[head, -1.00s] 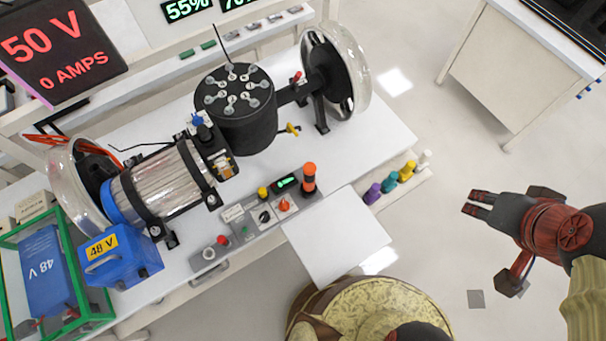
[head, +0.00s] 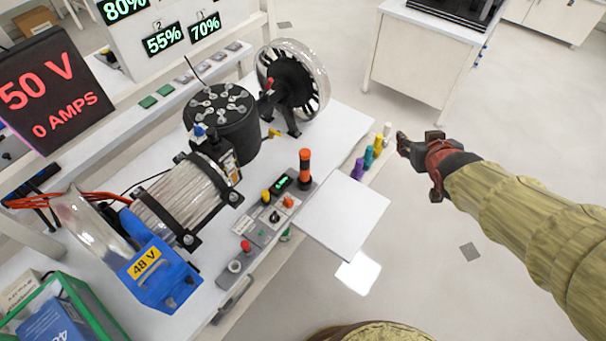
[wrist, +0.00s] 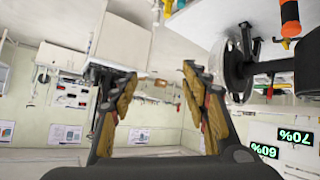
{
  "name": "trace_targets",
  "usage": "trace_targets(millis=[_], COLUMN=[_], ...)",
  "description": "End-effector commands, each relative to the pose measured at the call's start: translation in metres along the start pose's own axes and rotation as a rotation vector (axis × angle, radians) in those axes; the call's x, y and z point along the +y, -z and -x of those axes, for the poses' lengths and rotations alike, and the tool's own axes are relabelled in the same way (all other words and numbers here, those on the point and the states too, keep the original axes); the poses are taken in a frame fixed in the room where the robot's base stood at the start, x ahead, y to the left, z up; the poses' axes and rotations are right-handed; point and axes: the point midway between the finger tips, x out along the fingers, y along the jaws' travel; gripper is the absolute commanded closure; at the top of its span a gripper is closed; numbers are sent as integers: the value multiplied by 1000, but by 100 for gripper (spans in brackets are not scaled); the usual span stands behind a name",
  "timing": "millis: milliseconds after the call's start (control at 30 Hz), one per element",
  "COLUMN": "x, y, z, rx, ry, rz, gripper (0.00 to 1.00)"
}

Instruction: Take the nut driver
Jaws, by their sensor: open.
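Several small coloured handles stand in a row at the bench's right edge: purple (head: 358,168), teal (head: 369,155), yellow (head: 378,142) and white (head: 387,129). They may be nut drivers, but I cannot tell which is the one named. A taller orange-and-black upright piece (head: 305,168) stands at the control panel; its kind is unclear. It also shows upside down in the wrist view (wrist: 290,16). My gripper (head: 402,144) is just right of the white and yellow handles, apart from them in the picture. In the wrist view my gripper (wrist: 158,82) is open, with nothing between its fingers.
The bench holds a motor rig with a clear-rimmed wheel (head: 318,80), a black cylinder (head: 222,125) and a blue 48 V box (head: 160,275). A white board (head: 343,213) juts from its front. A cabinet (head: 425,55) stands behind; the floor at right is clear.

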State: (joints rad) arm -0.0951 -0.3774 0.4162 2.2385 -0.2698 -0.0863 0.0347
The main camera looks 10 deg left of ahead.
Motion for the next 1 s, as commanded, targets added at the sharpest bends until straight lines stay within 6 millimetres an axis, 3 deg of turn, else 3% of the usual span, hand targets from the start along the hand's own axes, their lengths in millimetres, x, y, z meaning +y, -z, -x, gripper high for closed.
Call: trace_targets(millis=[33,100,200,333,500,600,767,1000], x=[-17,-41,-82,-142,-208,-233,-253,-268], y=[-8,-7,-15,-36,-74,-91,-107,-99], z=[-31,-64,-103,-138,-150,-147,-140,-149], rx=[36,114,225,366,525,593,653,668], ry=[35,86,176,315,491,568,635,650], rz=[29,65,104,123,97,70,37,29], gripper=[54,54,54,54,54,54,54,54])
